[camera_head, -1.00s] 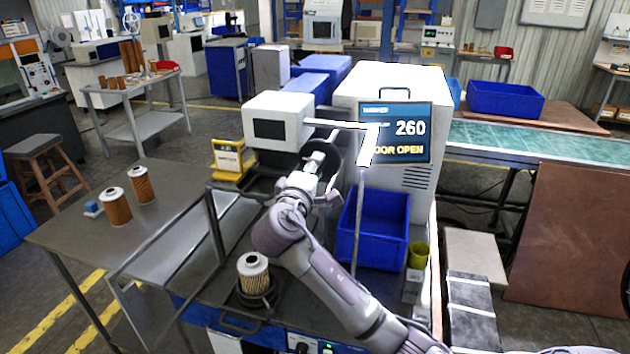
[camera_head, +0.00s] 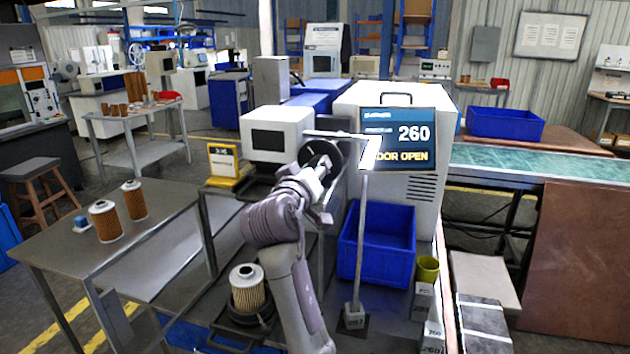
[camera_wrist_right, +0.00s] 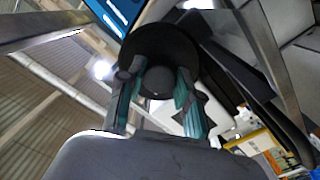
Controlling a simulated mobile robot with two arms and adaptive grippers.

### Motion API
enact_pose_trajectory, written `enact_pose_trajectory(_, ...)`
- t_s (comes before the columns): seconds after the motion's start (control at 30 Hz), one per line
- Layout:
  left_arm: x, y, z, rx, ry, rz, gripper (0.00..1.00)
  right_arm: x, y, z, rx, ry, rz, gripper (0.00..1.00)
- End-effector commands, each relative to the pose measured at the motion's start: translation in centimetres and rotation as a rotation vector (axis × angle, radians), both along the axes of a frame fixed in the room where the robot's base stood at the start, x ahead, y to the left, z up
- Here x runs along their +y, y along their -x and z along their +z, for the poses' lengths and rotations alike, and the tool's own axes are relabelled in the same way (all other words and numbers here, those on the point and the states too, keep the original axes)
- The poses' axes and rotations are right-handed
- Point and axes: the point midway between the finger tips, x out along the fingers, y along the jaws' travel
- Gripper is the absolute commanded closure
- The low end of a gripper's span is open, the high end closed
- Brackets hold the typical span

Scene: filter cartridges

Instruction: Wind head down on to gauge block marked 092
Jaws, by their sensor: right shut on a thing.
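My right gripper (camera_head: 322,168) is at a round black handwheel (camera_head: 311,150), beside a white box-shaped unit with a dark window (camera_head: 277,140). In the right wrist view, the two greenish fingers of the gripper (camera_wrist_right: 160,84) are shut on the black wheel's hub (camera_wrist_right: 158,50). A grey block with a small label (camera_head: 355,316) stands at the foot of a thin upright post; I cannot read its marking surely. Other labelled blocks (camera_head: 424,300) stand to its right. The display (camera_head: 397,140) reads 260 and DOOR OPEN. My left gripper is out of view.
A pleated filter cartridge (camera_head: 247,290) stands in a black holder at the front. Two brown cartridges (camera_head: 105,222) stand on the left metal table (camera_head: 170,205).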

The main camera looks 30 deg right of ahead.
Motion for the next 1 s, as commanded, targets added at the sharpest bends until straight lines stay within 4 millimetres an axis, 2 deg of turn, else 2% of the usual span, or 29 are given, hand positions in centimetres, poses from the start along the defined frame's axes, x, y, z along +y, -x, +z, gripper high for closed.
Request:
enact_pose_trajectory(0.03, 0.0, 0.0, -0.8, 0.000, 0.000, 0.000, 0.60, 0.1, -0.1, -0.7, -0.023, -0.030, 0.002, 1.00)
enact_pose_trajectory(0.33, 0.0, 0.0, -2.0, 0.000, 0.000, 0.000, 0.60, 0.1, -0.1, -0.5, -0.146, -0.136, 0.001, 1.00)
enact_pose_trajectory(1.0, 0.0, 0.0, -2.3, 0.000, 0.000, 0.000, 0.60, 0.1, -0.1, -0.2, -0.197, -0.176, 0.000, 1.00)
